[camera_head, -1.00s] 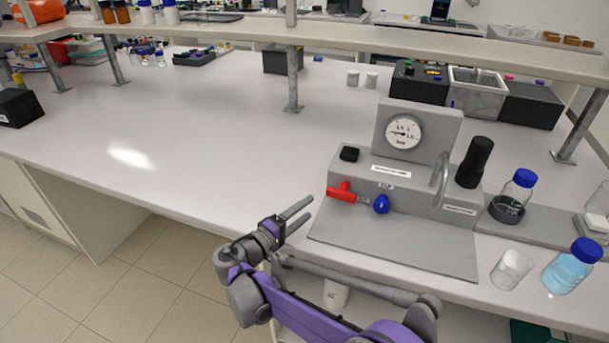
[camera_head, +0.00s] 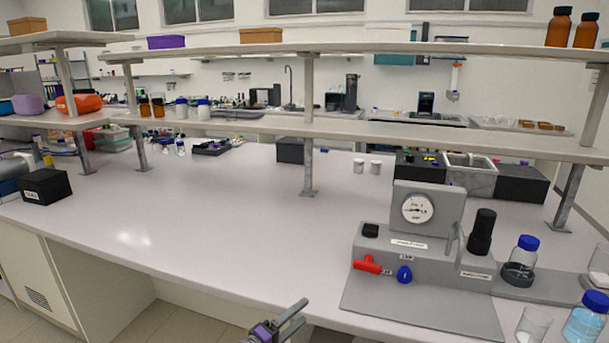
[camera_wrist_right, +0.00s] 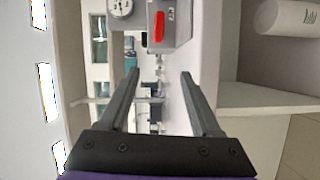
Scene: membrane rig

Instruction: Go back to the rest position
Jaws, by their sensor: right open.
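My right gripper (camera_head: 290,322) shows at the bottom edge of the head view, in front of the bench edge and left of the membrane rig (camera_head: 425,305). In the right wrist view its two fingers (camera_wrist_right: 160,85) are apart with nothing between them. The rig is a grey block with a round gauge (camera_head: 417,209), a red-handled valve (camera_head: 367,264) and a blue knob (camera_head: 404,274). The red valve handle also shows at the top of the right wrist view (camera_wrist_right: 159,27). My left gripper is not in view.
A bottle with a blue cap (camera_head: 523,255) stands right of the rig. A clear beaker (camera_head: 533,324) and a bottle of blue liquid (camera_head: 587,318) are at the lower right. A shelf post (camera_head: 309,130) rises mid-bench. The bench left of the rig is clear.

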